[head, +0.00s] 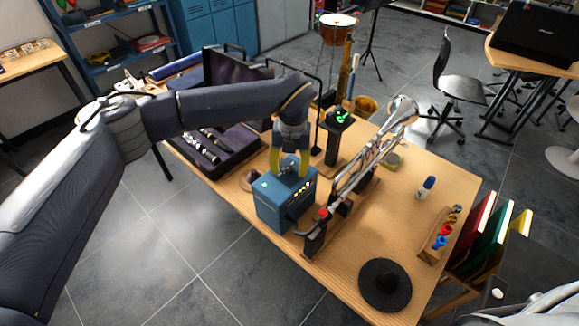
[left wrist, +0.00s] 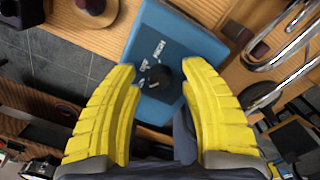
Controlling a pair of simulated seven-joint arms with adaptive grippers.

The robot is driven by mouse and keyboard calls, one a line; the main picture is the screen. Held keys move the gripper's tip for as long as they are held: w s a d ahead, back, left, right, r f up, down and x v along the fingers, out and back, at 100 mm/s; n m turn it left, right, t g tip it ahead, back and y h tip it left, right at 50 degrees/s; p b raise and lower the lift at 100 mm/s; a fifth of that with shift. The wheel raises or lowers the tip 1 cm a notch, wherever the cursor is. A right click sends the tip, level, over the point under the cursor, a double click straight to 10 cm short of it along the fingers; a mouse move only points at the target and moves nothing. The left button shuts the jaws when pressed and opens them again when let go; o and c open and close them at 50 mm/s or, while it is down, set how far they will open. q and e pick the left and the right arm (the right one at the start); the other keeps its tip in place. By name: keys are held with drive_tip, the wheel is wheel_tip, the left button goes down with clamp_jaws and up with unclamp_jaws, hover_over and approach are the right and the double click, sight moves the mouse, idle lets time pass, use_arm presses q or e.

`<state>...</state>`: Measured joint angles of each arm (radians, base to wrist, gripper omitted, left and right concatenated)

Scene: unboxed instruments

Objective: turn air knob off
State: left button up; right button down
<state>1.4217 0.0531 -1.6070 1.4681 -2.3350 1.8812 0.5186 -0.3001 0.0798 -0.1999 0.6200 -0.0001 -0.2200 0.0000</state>
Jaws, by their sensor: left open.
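A blue box (head: 272,213) with a row of small yellow marks stands near the front edge of the wooden table. In the left wrist view the blue box (left wrist: 196,45) carries a round black knob (left wrist: 160,76) with white labels beside it. My left gripper (head: 290,168) has yellow fingers and is right over the box in the head view. In the left wrist view my left gripper (left wrist: 160,85) is open, with the knob between its fingertips; I cannot tell whether they touch it. The knob is hidden in the head view. My right gripper is not in view.
A trumpet (head: 372,150) on a stand is close to the right of the box. An open case (head: 215,160) lies to the left.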

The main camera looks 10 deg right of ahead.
use_arm(q)
drive_tip(key=shift+f, duration=0.15)
drive_tip(key=shift+c, duration=0.2)
clamp_jaws()
